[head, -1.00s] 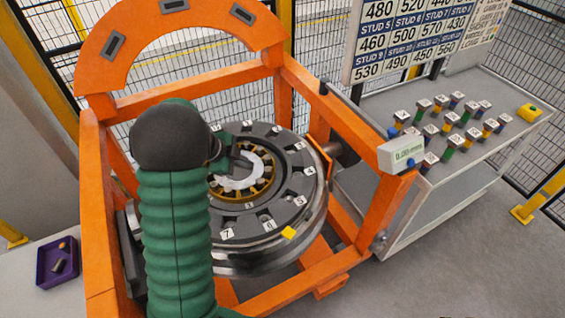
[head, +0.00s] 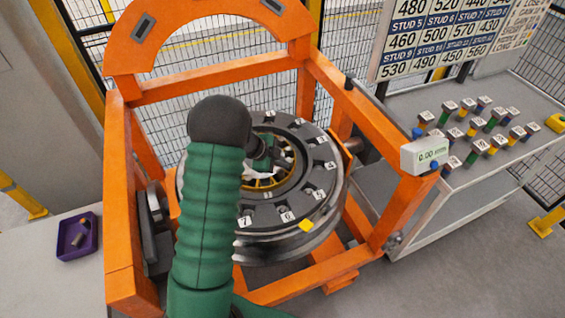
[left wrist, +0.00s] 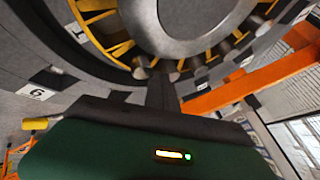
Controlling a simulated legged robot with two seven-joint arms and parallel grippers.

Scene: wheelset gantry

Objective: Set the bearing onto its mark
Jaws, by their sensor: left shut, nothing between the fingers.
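The bearing (head: 262,184), a ring with a yellow cage and dark rollers, sits in the middle of a large dark wheel (head: 262,222) with numbered tags. Its cage (left wrist: 105,22) also shows along the top of the left wrist view. My left gripper (head: 276,160) reaches over the bearing's middle, and its wrist hides part of the ring. In the left wrist view its dark fingers (left wrist: 160,88) are together with nothing between them. I cannot tell whether they touch the bearing. A yellow patch (head: 306,226) marks the wheel's front rim. My right gripper is not in view.
An orange frame (head: 225,63) surrounds the wheel. A small readout box (head: 425,156) is on its right post. Several numbered studs stand on a grey bench (head: 440,185) at right. A purple tray (head: 68,253) with small parts lies at left.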

